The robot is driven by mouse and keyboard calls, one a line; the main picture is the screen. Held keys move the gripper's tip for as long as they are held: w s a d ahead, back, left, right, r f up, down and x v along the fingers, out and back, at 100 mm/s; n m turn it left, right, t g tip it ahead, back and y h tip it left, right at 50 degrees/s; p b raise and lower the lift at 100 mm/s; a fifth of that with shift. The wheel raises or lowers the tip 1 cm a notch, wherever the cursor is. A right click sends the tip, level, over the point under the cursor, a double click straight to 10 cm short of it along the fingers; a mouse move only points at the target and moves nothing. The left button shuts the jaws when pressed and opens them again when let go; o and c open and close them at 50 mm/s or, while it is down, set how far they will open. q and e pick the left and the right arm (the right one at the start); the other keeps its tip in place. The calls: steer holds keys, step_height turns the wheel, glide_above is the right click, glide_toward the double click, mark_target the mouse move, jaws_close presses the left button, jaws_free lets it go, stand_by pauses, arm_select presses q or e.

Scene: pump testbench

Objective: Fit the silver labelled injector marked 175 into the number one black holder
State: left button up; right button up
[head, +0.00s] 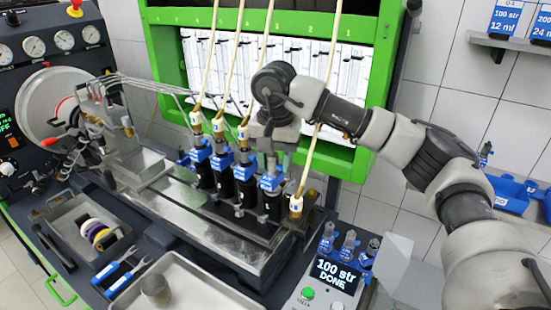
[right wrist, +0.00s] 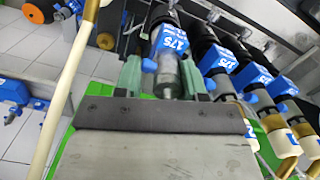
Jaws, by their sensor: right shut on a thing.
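The silver injector with the blue label marked 175 (right wrist: 172,45) is upright between the fingers of my right gripper (right wrist: 165,85). In the head view the injector (head: 271,182) is at the right end of the row. My right gripper (head: 268,148) comes down over its top and is shut on it. The black holder at the right end (head: 271,207) is directly below the injector, and it also shows in the right wrist view (right wrist: 160,14). The injector's lower end is hidden, so I cannot tell how deep it sits. My left gripper is not in view.
Several other blue-labelled injectors (head: 222,160) stand in black holders to the left, with hoses on top. A loose hose end (head: 296,204) hangs close to the right. A control box reading "100 str DONE" (head: 335,275) carries several injectors in front. A grey tray (head: 180,285) lies front left.

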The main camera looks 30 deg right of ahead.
steer(key=o, duration=0.9)
steer(key=shift+r+p, duration=3.8)
steer(key=shift+r, duration=1.75)
steer(key=shift+a, duration=0.1)
steer(key=shift+f, duration=0.1)
